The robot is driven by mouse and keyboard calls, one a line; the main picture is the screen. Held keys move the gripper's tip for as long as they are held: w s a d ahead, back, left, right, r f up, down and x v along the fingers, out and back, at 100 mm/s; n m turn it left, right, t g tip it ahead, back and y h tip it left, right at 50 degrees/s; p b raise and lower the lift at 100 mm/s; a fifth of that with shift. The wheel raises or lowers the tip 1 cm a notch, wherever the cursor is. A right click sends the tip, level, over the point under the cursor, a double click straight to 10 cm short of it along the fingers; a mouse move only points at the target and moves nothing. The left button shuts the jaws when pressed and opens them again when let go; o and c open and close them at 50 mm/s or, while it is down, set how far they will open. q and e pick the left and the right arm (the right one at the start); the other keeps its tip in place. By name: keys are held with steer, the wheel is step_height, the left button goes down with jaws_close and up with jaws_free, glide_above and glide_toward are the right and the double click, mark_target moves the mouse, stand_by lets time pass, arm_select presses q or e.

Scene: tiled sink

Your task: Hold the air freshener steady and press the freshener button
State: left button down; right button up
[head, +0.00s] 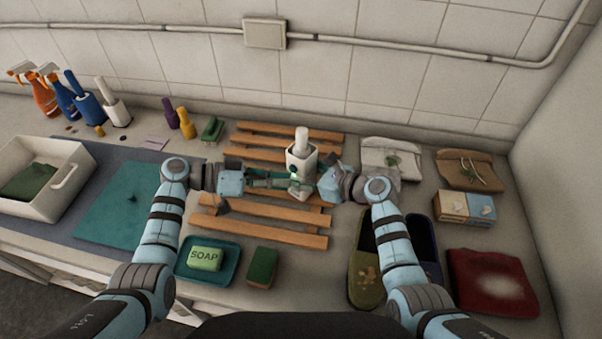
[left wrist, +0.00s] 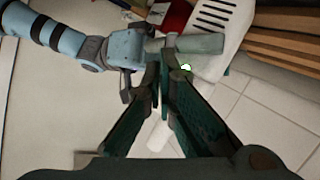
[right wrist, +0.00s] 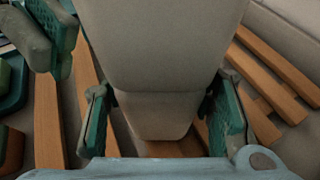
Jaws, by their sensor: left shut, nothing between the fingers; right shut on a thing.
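The air freshener (head: 300,161), a white body with a pale cylinder on top, stands upright on the wooden slats.
Wooden slats (head: 260,207) lie under and around the freshener. A soap tray (head: 186,277) and a green sponge (head: 262,267) lie in front. Slippers (head: 366,275), a box (head: 464,208) and a red cloth (head: 490,282) are at right. A white bin (head: 75,160) stands at left.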

arm_select(q)
steer(key=shift+a, duration=0.1)
steer(key=s+a, duration=0.1)
steer(key=s, duration=0.1)
steer(key=s+a, duration=0.2)
steer(key=shift+s+a, duration=0.2)
steer(key=shift+s, duration=0.2)
arm_select(e)
steer(key=o, duration=1.5)
steer(key=shift+o, duration=0.2)
